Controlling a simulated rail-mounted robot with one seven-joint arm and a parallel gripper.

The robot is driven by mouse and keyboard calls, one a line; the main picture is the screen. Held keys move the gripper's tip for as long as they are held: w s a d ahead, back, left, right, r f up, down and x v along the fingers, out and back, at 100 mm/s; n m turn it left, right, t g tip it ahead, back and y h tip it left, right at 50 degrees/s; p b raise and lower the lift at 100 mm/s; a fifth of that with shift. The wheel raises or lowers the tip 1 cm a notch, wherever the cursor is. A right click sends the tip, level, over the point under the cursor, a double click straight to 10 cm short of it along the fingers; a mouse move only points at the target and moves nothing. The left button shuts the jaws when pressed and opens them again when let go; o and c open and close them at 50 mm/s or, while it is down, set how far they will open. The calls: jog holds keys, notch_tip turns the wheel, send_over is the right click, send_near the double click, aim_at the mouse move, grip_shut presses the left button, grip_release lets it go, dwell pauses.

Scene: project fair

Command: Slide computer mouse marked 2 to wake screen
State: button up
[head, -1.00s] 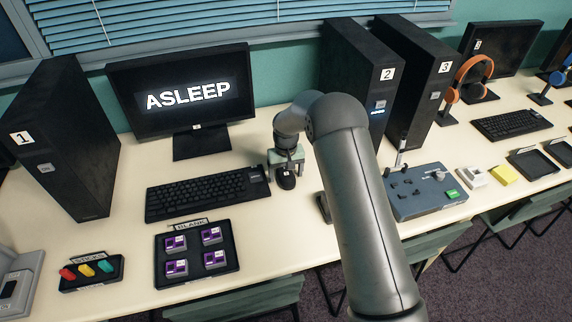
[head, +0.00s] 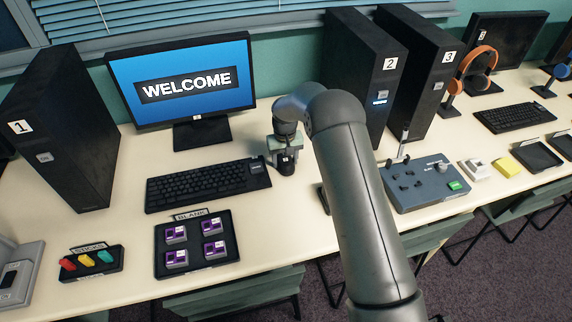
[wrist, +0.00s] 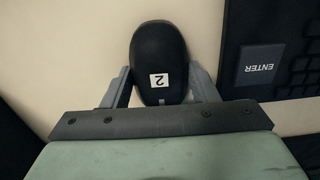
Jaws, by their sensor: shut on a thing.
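The black computer mouse (wrist: 158,58) with a white "2" label sits on the table between my gripper's fingers in the wrist view. It also shows small and partly covered by my gripper in the head view (head: 287,168). My gripper (wrist: 160,90) is shut on the mouse, one finger on each side. In the head view my gripper (head: 285,160) is right of the keyboard (head: 207,184). The screen (head: 182,85) behind the keyboard is lit blue and reads "WELCOME".
The keyboard's ENTER key (wrist: 260,68) is close beside my gripper. Tower 1 (head: 62,130) stands left, towers 2 (head: 362,75) and 3 (head: 420,80) right. A grey control box (head: 425,183) and a tray (head: 197,243) of purple cartridges are nearer the front.

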aim_at(284, 156)
jog(key=shift+w+a, duration=0.25)
jog(key=shift+w, duration=0.35)
jog(key=o, duration=1.1)
notch_tip(284, 156, up, 17)
jog(key=shift+r+b, duration=0.2)
jog(key=shift+b, duration=0.6)
jog(key=shift+d+r, duration=0.1)
